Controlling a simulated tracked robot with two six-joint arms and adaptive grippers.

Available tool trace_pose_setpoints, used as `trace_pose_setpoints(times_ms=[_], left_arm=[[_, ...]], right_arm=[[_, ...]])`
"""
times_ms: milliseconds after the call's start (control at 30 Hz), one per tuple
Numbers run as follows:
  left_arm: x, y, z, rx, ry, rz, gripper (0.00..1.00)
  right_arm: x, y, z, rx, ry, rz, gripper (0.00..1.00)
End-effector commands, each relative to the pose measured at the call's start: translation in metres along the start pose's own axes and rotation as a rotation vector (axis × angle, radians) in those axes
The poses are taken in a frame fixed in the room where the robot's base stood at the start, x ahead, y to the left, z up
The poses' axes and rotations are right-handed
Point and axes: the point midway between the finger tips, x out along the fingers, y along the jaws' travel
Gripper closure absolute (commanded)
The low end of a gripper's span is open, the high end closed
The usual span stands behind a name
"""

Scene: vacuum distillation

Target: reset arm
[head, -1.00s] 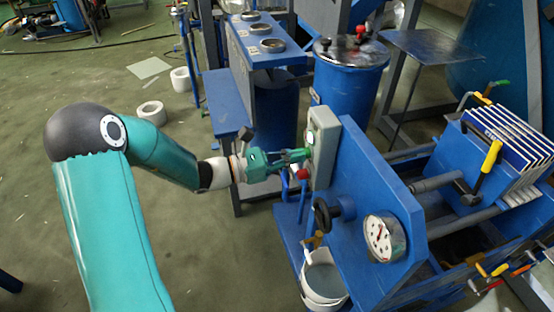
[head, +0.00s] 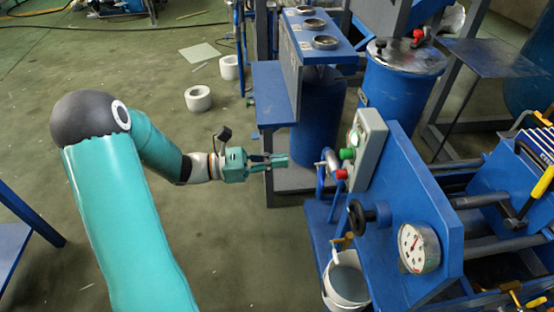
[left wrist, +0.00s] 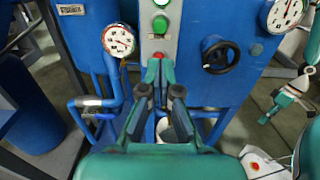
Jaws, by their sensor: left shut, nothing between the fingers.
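My left gripper (head: 284,161) is shut and empty in the head view. It points right toward the grey control box (head: 374,138), with a clear gap between them. The box carries a green button (head: 347,154) and a red button (head: 341,174). In the left wrist view, my left gripper (left wrist: 160,70) has its fingers together in front of the box's lower part, near the red button (left wrist: 157,54). The green button (left wrist: 160,24) is above it. What looks like my right gripper (left wrist: 269,115) shows small at the right of that view; its jaws are unclear.
A blue press frame with a black handwheel (head: 362,218) and gauge (head: 418,248) stands at right. A white bucket (head: 347,283) is below it. A blue stand (head: 277,92) and blue drum (head: 403,88) are behind. The floor at left is mostly open; white rings (head: 198,98) lie there.

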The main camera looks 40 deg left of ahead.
Motion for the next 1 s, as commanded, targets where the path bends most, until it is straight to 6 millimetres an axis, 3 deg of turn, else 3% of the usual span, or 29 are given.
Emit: trace_pose_setpoints(times_ms=[500, 633, 767, 900, 1000], left_arm=[[0.000, 0.000, -0.001, 0.000, 0.003, -0.002, 1.00], [0.008, -0.010, -0.015, -0.006, 0.043, -0.039, 1.00], [0.025, -0.040, -0.056, -0.003, 0.162, -0.152, 1.00], [0.041, -0.100, -0.125, 0.062, 0.373, -0.386, 1.00], [0.038, -0.152, -0.183, 0.193, 0.541, -0.621, 1.00]], right_arm=[[0.000, 0.000, 0.000, 0.000, 0.000, 0.000, 0.56], [0.000, 0.000, 0.000, 0.000, 0.000, 0.000, 0.56], [0.000, 0.000, 0.000, 0.000, 0.000, 0.000, 0.56], [0.000, 0.000, 0.000, 0.000, 0.000, 0.000, 0.56], [0.000, 0.000, 0.000, 0.000, 0.000, 0.000, 0.56]])
